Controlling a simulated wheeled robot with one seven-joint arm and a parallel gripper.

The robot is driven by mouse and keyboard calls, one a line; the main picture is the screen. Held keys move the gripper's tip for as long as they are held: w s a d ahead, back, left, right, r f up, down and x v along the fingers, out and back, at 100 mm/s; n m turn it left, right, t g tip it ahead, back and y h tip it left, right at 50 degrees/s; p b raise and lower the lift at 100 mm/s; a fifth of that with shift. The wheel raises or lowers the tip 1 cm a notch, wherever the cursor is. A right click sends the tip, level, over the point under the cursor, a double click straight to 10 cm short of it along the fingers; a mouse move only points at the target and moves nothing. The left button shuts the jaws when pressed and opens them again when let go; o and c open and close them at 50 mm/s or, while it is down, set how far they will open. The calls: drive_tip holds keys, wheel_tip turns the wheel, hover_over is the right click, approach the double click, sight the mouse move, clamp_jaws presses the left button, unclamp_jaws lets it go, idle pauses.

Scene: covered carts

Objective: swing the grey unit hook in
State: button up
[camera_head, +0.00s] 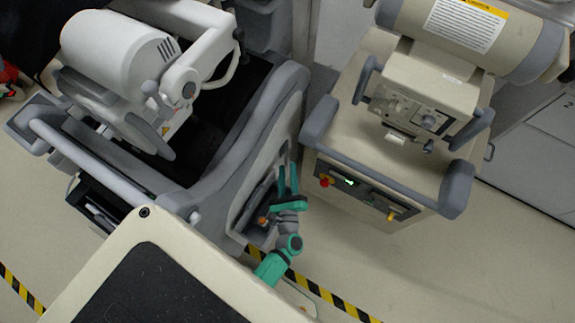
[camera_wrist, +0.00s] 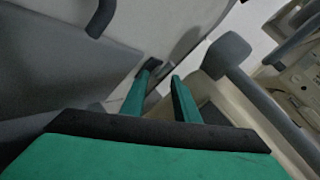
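The grey unit (camera_head: 262,130) is the large grey cart at the left of the head view, with a white scanner-like head on top. My teal gripper (camera_head: 288,174) is beside the right side of this unit, in the gap towards the beige cart. In the wrist view my gripper (camera_wrist: 163,72) has its two fingers apart, with nothing clearly held between them. A dark grey curved piece (camera_wrist: 101,18), which may be the hook, sticks out from the grey panel at upper left, apart from the fingers. I cannot make out the hook in the head view.
The beige cart (camera_head: 350,160) stands close to the right, with grey corner bumpers and a grey handle (camera_wrist: 228,52) near my fingers in the wrist view. The gap between the carts is narrow. Yellow-black floor tape (camera_head: 345,306) runs in front of the carts.

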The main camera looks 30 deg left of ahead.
drive_tip(key=v, duration=0.9)
drive_tip(key=shift+s+d, duration=0.15)
drive_tip(key=shift+s, duration=0.1)
